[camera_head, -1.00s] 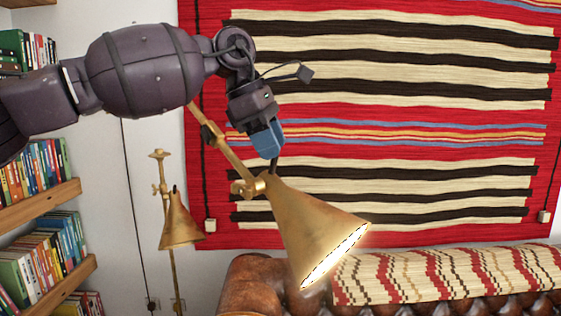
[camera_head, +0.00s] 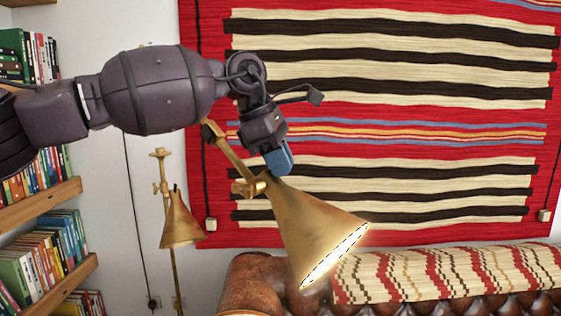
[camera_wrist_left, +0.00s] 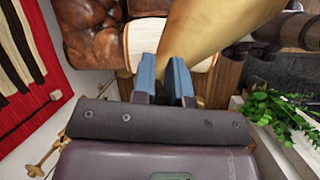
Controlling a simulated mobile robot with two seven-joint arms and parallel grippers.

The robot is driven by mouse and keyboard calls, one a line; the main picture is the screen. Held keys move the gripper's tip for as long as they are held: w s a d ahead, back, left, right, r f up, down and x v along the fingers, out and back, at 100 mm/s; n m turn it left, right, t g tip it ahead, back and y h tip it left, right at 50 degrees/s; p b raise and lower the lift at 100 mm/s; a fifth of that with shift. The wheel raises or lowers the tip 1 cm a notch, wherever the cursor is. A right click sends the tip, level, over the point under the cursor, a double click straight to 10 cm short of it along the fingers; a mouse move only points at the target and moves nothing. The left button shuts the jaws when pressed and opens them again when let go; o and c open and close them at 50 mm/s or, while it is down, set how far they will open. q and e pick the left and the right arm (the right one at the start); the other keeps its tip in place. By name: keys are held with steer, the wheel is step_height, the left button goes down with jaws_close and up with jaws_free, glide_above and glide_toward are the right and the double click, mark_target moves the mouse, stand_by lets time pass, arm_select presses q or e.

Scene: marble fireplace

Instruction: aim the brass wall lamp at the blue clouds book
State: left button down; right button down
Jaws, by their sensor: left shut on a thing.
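The brass wall lamp (camera_head: 310,225) hangs on a jointed brass arm in the middle of the head view. Its lit cone shade opens down and to the right, toward the sofa. My left gripper (camera_head: 281,166), with blue fingertips, is at the narrow top of the shade, shut on the lamp's small dark knob. In the left wrist view the blue fingers (camera_wrist_left: 164,78) flank something dark, with the brass shade (camera_wrist_left: 208,28) just beyond. I cannot pick out the blue clouds book. My right gripper is not in view.
A second brass lamp (camera_head: 180,222) stands at the left. Bookshelves (camera_head: 45,205) line the left edge. A striped rug (camera_head: 420,130) hangs on the wall behind. A brown leather sofa (camera_head: 252,280) with a patterned throw (camera_head: 440,273) lies below. A green plant (camera_wrist_left: 282,112) shows in the wrist view.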

mark_target(290, 186)
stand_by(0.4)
arm_select(q)
steer(key=t+y, duration=0.1)
steer(key=s+d+f+t+y+b, duration=0.1)
steer(key=y, duration=0.1)
steer(key=shift+f+m+t, duration=0.1)
steer(key=shift+m+t, duration=0.3)
steer(key=shift+s+d+f+m+t+y+b, duration=0.15)
steer(key=shift+f+t+y+b, duration=0.2)
steer(key=shift+t+y, duration=0.4)
steer(key=shift+s+d+f+m+t+y+b, duration=0.15)
steer(key=shift+f+t+y+b, duration=0.2)
steer(key=shift+t+y, duration=0.35)
steer(key=c, duration=1.1)
jaws_free()
steer(key=shift+c, duration=0.2)
steer(key=shift+s, duration=0.1)
